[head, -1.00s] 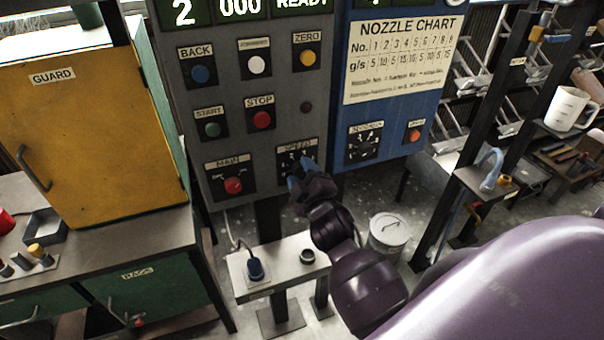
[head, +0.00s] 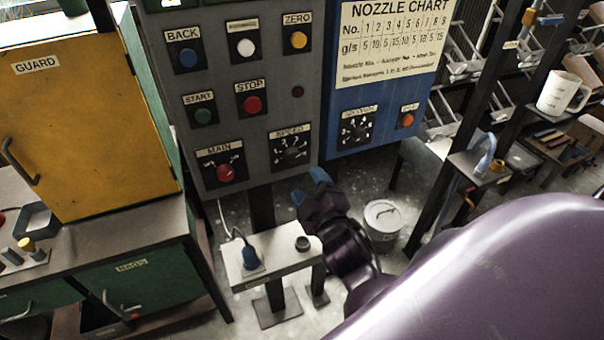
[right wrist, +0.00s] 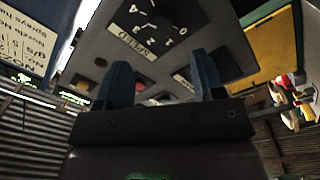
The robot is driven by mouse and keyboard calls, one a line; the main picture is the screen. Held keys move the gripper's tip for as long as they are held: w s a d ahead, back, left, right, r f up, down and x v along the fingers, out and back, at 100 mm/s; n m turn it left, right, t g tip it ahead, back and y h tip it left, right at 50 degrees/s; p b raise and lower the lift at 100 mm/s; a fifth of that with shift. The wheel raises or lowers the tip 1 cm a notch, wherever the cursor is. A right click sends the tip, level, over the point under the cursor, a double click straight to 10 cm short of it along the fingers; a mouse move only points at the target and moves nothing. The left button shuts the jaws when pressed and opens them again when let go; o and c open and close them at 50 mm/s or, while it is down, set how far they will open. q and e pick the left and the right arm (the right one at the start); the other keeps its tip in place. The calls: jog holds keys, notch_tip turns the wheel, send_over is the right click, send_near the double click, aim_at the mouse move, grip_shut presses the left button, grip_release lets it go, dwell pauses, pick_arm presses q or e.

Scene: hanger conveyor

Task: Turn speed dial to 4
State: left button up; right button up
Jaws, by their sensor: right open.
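The speed dial (head: 291,150) is a black knob on a dark plate under the SPEED label, low on the grey control panel. It also shows upside down at the top of the right wrist view (right wrist: 158,22), with numerals around it; I cannot tell its setting surely. My right gripper (head: 308,186) has blue fingertips and is below the dial in the head view, apart from it. In the right wrist view its two fingers (right wrist: 163,80) are spread with nothing between them, and the dial lies beyond their tips. My left gripper is not in view.
The red MAIN switch (head: 225,172) is left of the dial, with the red STOP button (head: 252,104) above. A blue panel (head: 380,100) with another dial (head: 356,128) adjoins at right. A small white stand (head: 270,262) and a lidded bucket (head: 383,222) are below.

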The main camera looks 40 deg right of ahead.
jog(key=shift+v, duration=1.3)
jog(key=s+a+f+m+g+y, duration=0.1)
jog(key=s+f+m+g+y, duration=0.1)
jog(key=f, duration=0.8)
jog(key=s+a+f+m+g+y, duration=0.1)
jog(key=s+f+m+g+y, duration=0.1)
jog(key=s+f+m+g, duration=0.2)
jog(key=s+f+m, duration=0.1)
jog(key=s+f, duration=0.2)
jog(key=f, duration=0.3)
jog(key=shift+m+g, duration=0.3)
jog(key=shift+s, duration=0.15)
